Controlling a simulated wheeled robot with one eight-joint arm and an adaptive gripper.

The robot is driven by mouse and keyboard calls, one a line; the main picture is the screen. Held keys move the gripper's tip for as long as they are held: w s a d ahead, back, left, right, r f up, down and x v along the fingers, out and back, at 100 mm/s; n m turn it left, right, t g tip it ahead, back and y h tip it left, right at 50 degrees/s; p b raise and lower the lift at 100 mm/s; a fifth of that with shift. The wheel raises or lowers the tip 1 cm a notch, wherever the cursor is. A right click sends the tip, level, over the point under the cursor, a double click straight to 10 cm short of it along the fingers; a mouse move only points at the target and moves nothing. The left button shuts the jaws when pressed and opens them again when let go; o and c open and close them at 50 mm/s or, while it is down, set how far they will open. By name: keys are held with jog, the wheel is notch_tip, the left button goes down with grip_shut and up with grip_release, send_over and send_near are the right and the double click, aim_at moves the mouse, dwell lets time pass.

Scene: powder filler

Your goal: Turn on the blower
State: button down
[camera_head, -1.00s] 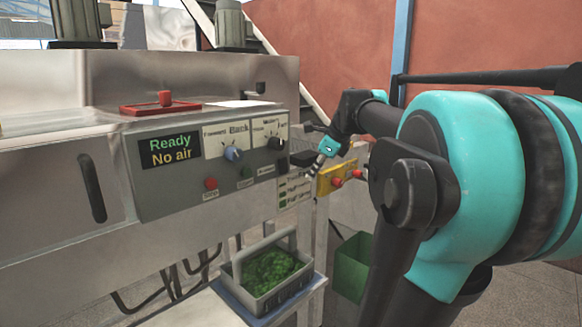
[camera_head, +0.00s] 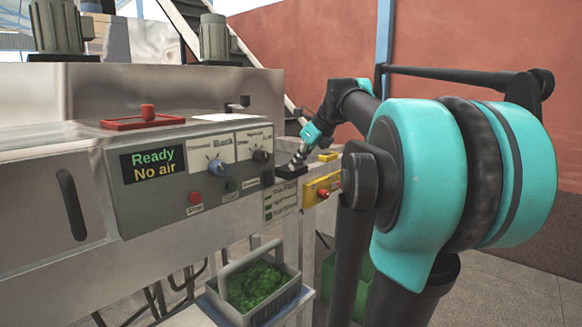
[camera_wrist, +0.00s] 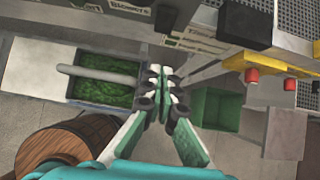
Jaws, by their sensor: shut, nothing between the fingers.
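The grey control panel (camera_head: 195,175) fills the middle of the head view. Its display (camera_head: 153,165) reads "Ready" and "No air". A small label at the panel's lower right (camera_head: 250,184) is too small to read there. In the wrist view a label reading "Blowers" (camera_wrist: 128,6) sits beside a black knob (camera_wrist: 166,17) at the top edge. My gripper (camera_head: 297,160) is just right of the panel's right end. In the wrist view my gripper (camera_wrist: 164,76) is shut and empty, its fingertips below the knob in the picture and apart from it.
A yellow box (camera_head: 321,188) with red buttons is right of the panel; it also shows in the wrist view (camera_wrist: 270,64). A crate of green material (camera_head: 222,300) stands below the panel. A green bin (camera_wrist: 215,108) and wooden barrel (camera_wrist: 70,148) are on the floor.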

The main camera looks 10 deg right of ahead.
aim_at(270, 179)
jog(key=w+a+f, duration=0.5)
jog(key=w+f, duration=0.2)
jog(key=shift+a, duration=0.15)
dwell(0.3)
jog(key=shift+w+a+f+t, duration=0.15)
jog(key=shift+w+t, duration=0.1)
jog(key=shift+t, duration=0.05)
jog(key=shift+y, duration=0.3)
jog(key=shift+r, duration=0.9)
